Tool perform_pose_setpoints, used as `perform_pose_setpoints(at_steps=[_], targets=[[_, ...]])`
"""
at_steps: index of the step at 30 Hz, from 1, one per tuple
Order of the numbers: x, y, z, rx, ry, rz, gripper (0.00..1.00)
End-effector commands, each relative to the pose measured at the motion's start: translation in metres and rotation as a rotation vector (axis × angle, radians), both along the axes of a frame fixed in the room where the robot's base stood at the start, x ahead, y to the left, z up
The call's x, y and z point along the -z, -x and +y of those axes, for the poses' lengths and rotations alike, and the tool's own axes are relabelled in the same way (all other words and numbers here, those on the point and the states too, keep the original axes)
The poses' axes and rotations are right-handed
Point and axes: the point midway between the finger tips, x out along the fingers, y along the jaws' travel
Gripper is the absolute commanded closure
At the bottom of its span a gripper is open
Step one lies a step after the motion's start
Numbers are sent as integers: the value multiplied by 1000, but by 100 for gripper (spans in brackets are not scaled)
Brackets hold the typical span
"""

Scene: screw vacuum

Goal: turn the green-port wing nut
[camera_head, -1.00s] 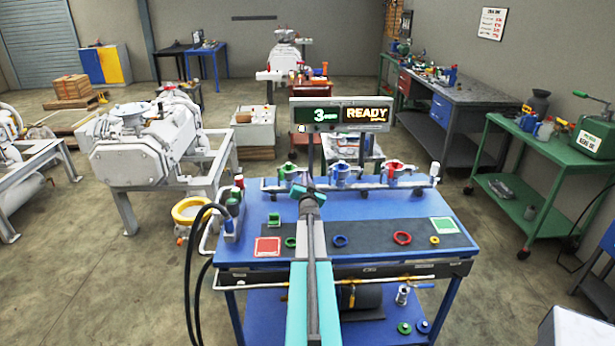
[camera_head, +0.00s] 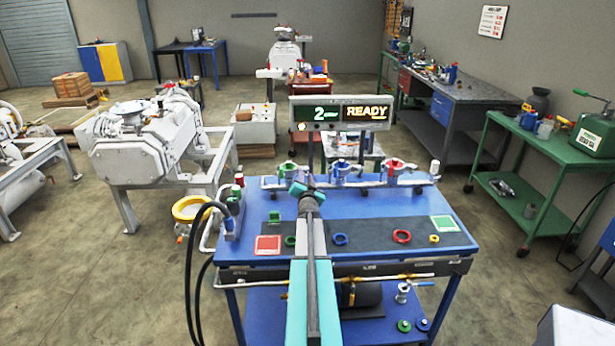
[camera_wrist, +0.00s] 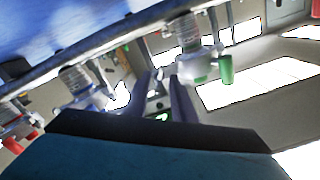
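The green port (camera_head: 288,171) is the leftmost of three ports on the rail at the back of the blue table. In the wrist view its clear fitting (camera_wrist: 195,62) hangs at upper right, with a green part (camera_wrist: 227,70) beside it that may be the wing nut. My gripper (camera_head: 307,187) is just right of and in front of the green port in the head view. In the wrist view its two dark fingers (camera_wrist: 163,95) stand apart, with no object visibly held between them. Whether a finger touches the nut cannot be told.
The blue port (camera_head: 340,173) and red port (camera_head: 394,172) stand along the same rail to the right. Colored rings, including a red ring (camera_head: 402,236), lie on the dark mat. A display (camera_head: 340,113) reading 2 and READY stands behind the rail.

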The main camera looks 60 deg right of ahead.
Motion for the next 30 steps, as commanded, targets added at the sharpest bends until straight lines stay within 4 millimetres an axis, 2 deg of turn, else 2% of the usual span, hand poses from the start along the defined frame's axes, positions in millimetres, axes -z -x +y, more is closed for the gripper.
perform_pose_setpoints(at_steps=[11,30], targets=[[0,4,5,1,1,-1,77],[1,34,46,1,1,1,77]])
